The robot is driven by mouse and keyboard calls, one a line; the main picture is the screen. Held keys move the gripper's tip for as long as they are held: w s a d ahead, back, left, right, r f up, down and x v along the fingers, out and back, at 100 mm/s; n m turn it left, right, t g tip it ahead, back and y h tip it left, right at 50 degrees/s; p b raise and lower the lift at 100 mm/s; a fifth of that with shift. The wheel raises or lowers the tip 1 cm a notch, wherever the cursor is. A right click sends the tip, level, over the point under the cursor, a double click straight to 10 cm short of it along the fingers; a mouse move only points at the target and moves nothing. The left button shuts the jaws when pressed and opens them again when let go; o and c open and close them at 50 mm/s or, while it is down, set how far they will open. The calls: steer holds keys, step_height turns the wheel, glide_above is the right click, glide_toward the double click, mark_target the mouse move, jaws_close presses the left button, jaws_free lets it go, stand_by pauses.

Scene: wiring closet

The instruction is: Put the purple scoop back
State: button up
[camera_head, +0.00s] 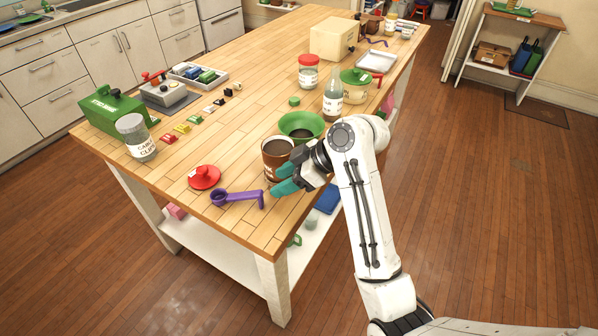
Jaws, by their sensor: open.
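The purple scoop (238,197) lies on the wooden table near its front corner, with its round bowl at the left and its handle reaching right to a bent end. My gripper (282,178) has teal fingertips and is open and empty. It is just right of the scoop's handle end, close to the table's right edge. I cannot tell its exact height above the table. A brown canister (275,147), open at the top with dark contents, stands just behind the fingers, which partly hide it. A red lid (204,177) with a knob lies behind the scoop's bowl.
A green bowl (301,123), a bottle (333,98) and a green-lidded jar (355,85) stand beyond my gripper. A glass jar (136,137) and a green box (113,108) are at the left. The table's centre is mostly clear.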

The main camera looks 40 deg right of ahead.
steer(key=v, duration=0.5)
steer(key=s+a+f+m+g+h, duration=0.2)
steer(key=s+f+m, duration=0.1)
steer(key=s+f, duration=0.35)
steer(key=s+a+f+m+g+h, duration=0.1)
steer(key=s+a+f+m, duration=0.1)
steer(key=s+f, duration=0.45)
steer(key=s+f+m+g+h, duration=0.3)
steer(key=s+f, duration=0.4)
steer(key=s, duration=0.6)
steer(key=shift+s+a+m, duration=0.3)
steer(key=shift+a+m, duration=0.1)
